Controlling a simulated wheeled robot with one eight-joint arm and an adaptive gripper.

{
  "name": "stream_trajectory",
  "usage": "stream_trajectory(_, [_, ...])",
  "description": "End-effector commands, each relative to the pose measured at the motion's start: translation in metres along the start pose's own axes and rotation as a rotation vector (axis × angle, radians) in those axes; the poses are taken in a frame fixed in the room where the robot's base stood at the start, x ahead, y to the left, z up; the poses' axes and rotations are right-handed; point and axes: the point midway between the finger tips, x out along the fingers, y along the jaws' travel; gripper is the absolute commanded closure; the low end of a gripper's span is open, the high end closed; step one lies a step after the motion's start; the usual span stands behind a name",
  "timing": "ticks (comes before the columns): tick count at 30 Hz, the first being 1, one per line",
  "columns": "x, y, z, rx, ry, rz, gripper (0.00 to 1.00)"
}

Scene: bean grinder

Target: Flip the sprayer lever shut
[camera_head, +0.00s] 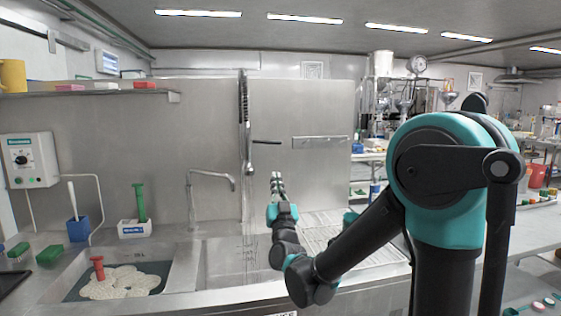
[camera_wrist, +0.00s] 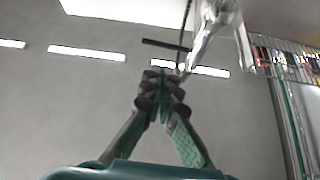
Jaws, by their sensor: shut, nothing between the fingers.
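The sprayer (camera_head: 247,125) hangs upright against the steel back panel above the sink, and its metal head shows large in the wrist view (camera_wrist: 213,20). A dark lever (camera_head: 267,142) sticks out to the right of it, roughly level. In the wrist view the lever (camera_wrist: 163,45) lies just beyond my fingertips. My gripper (camera_head: 277,180) points up, below and slightly right of the lever. Its fingers (camera_wrist: 162,82) are closed together and empty. I cannot tell from the wrist view whether they touch the lever; in the head view there is a gap. Faint streaks run below the sprayer.
A bent faucet (camera_head: 213,178) stands left of the sprayer. The left basin holds a pale lumpy mass with a red-handled tool (camera_head: 98,266). A bar (camera_head: 320,142) is fixed to the panel at right. A ribbed drainboard (camera_head: 345,240) lies right of the sink.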

Motion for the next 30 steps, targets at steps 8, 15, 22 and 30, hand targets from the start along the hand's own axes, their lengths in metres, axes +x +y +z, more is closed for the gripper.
stream_trajectory(8, [0.035, -0.001, 0.0, -0.003, 0.001, 0.002, 1.0])
stream_trajectory(15, [0.083, -0.001, 0.0, -0.003, 0.001, 0.002, 1.0])
stream_trajectory(22, [0.12, -0.001, 0.0, -0.002, 0.0, 0.001, 1.0])
stream_trajectory(30, [0.138, -0.001, 0.0, -0.001, 0.0, 0.001, 1.0])
